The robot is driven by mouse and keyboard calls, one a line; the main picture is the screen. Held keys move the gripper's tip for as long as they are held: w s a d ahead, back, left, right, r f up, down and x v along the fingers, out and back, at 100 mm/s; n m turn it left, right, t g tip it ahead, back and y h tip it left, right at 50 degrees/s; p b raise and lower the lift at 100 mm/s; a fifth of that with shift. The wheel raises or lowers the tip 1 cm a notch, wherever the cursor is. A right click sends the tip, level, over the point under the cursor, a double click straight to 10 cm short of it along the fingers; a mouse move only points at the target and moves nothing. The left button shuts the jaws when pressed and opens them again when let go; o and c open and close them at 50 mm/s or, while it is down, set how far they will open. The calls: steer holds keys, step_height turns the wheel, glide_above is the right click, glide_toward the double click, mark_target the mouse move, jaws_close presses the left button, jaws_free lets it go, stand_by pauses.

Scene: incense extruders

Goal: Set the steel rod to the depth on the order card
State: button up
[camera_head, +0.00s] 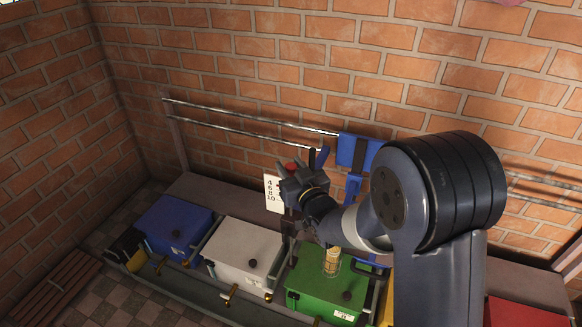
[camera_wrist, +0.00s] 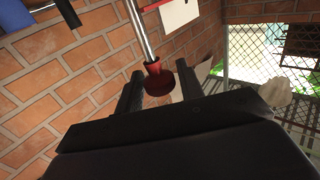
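The steel rod (camera_wrist: 140,32) shows in the wrist view, running down to a flared dark red knob (camera_wrist: 158,80). My gripper (camera_wrist: 158,76) has its two black fingers on either side of the knob, very close to it. I cannot tell whether they press on it. In the head view my gripper (camera_head: 298,180) is near the wall, with the red knob (camera_head: 291,167) partly showing beside it. A white card (camera_head: 271,194) printed 4, 6, 8, 10 hangs just left of the gripper. No separate order card can be made out.
Blue (camera_head: 178,226), white (camera_head: 243,254) and green (camera_head: 326,288) boxes with knobs line the bench below. A glass with tan contents (camera_head: 332,261) stands on the green box. Steel rails (camera_head: 250,117) and a blue holder (camera_head: 355,150) are along the brick wall.

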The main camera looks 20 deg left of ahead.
jaws_close()
step_height(320, 180, down, 4)
steer(key=b, duration=0.4)
steer(key=shift+f+b, duration=0.1)
steer(key=shift+b, duration=0.3)
steer(key=shift+o, duration=1.7)
jaws_free()
steer(key=shift+d, duration=0.1)
steer(key=v, duration=1)
steer(key=shift+s+d, duration=0.25)
